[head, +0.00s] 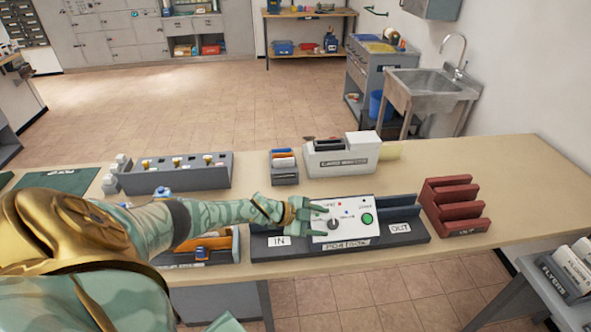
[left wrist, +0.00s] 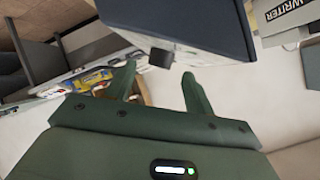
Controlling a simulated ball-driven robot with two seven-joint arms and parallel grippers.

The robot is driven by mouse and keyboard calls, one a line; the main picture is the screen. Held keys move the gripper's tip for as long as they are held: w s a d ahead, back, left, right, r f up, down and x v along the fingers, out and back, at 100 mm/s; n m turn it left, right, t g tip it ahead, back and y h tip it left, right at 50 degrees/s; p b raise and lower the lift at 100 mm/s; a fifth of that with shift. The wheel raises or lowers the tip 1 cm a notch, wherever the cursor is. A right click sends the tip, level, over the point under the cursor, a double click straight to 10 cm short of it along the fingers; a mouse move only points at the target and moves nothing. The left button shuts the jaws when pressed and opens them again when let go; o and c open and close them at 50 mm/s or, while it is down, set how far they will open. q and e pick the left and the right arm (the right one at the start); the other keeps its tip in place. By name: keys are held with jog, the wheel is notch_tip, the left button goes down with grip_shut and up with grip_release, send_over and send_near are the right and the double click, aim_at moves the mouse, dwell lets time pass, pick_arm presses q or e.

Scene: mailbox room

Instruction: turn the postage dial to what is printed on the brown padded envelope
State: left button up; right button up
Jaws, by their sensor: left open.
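The postage machine (head: 351,203) has a white top panel on a dark base with IN and OUT labels. Its small dial (head: 333,224) sits on the left part of the panel, beside a green button (head: 367,218). My left gripper (head: 312,210) is open and empty, just left of the dial with its fingers toward it. In the left wrist view a dark knob (left wrist: 160,58) shows just beyond and between the open fingertips (left wrist: 159,72). I cannot tell whether they touch it. The dial's setting is too small to read. I cannot make out the brown padded envelope. My right gripper is out of view.
A red rack (head: 455,205) stands right of the machine. A grey stamp rack (head: 177,174) is at back left. The tabletop at right (head: 520,180) is clear.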

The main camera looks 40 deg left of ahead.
pick_arm(q)
jog(key=p+v, duration=0.1)
jog(key=v, duration=1.2)
jog(key=shift+p, duration=0.3)
jog(key=shift+s+a+r, duration=0.1)
jog(key=shift+s, duration=0.05)
